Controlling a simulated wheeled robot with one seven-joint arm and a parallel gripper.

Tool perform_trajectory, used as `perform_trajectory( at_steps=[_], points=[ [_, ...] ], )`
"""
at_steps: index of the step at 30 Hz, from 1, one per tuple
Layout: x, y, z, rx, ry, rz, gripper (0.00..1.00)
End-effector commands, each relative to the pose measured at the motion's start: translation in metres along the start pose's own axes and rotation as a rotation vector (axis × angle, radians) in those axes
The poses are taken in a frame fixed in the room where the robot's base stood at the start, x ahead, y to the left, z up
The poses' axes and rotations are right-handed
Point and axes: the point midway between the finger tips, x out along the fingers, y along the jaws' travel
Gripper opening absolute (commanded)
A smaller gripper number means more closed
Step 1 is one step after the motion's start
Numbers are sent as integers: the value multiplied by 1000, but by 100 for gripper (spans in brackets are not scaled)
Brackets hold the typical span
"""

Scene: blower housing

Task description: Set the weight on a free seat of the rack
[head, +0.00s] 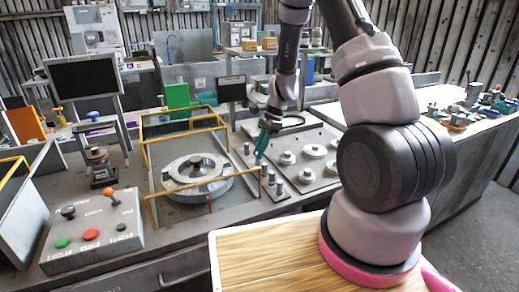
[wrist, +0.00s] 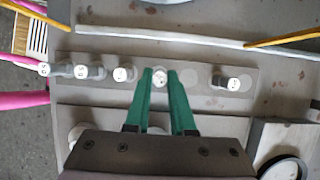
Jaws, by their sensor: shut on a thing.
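My gripper (wrist: 160,72) has two green fingers, shut on a small pale-topped cylindrical weight (wrist: 160,78) in the wrist view. The gripper also shows in the head view (head: 262,150), pointing down over the rack. The rack (wrist: 105,87) is a grey strip crossing the wrist view. Three other weights stand on it to the left, the nearest being a weight (wrist: 124,74); another weight (wrist: 233,84) stands apart to the right. Between the held weight and that one is a bare stretch with a pale round mark (wrist: 189,77). I cannot tell whether the held weight touches the rack.
A yellow-framed fixture with a round metal housing (head: 196,175) stands left of the rack in the head view. A plate with several knobbed discs (head: 314,150) lies to the right. A control box (head: 92,230) sits at front left, and a wooden top (head: 270,262) is nearest.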

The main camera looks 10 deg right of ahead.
Motion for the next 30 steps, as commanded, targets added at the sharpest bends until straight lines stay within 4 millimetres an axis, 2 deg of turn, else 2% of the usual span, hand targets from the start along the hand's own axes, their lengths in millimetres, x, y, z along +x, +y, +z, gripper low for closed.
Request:
perform_trajectory(
  at_steps=[30],
  points=[
    [12, 0, -5, 1, 0, 0, 0]
  ],
)
